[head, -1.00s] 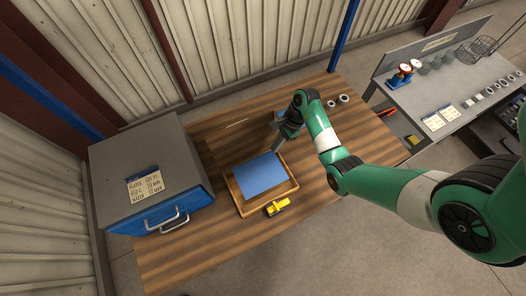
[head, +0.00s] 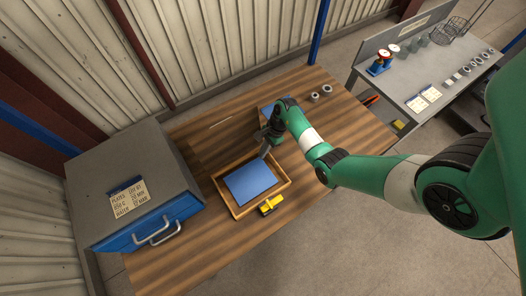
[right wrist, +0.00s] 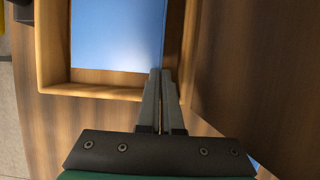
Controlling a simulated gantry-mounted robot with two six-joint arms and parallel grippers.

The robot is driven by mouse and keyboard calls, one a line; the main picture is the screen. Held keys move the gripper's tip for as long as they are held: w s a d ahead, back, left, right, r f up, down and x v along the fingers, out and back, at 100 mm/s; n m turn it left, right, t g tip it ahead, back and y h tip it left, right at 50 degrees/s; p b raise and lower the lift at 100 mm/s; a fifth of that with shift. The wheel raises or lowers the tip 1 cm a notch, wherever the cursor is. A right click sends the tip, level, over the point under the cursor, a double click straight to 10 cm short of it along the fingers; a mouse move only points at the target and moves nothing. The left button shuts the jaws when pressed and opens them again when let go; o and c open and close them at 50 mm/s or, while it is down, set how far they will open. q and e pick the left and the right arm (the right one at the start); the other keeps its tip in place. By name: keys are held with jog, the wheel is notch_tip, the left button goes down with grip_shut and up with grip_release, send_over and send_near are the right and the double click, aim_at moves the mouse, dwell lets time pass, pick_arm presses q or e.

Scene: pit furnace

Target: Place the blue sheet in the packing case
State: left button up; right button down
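The blue sheet (head: 249,183) lies within the walls of a shallow open wooden packing case (head: 225,201) on the table. In the right wrist view the sheet (right wrist: 115,35) fills much of the case, with a bare strip of floor between its near edge and the case wall (right wrist: 95,91). My right gripper (head: 264,154) reaches over the case's back right side. Its fingers (right wrist: 161,74) are close together at the sheet's edge near one corner and appear to pinch it. Whether the sheet rests fully on the floor is hard to tell. My left gripper is out of view.
A yellow and black object (head: 270,206) stands just outside the case's front right side. A grey cabinet with a blue drawer (head: 152,231) stands at the left. Small metal rings (head: 320,93) lie at the back right. The table's front is mostly clear.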

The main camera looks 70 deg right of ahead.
jog(key=shift+f, duration=0.4)
jog(key=c, duration=1.5)
grip_release()
jog(key=shift+c, duration=0.2)
jog(key=o, duration=0.5)
jog(key=shift+c, duration=0.2)
jog(key=shift+r, duration=0.1)
jog(key=shift+r, duration=0.2)
jog(key=p+v, duration=0.3)
jog(key=v, duration=0.9)
jog(key=shift+r, duration=0.4)
jog(key=shift+d, duration=0.1)
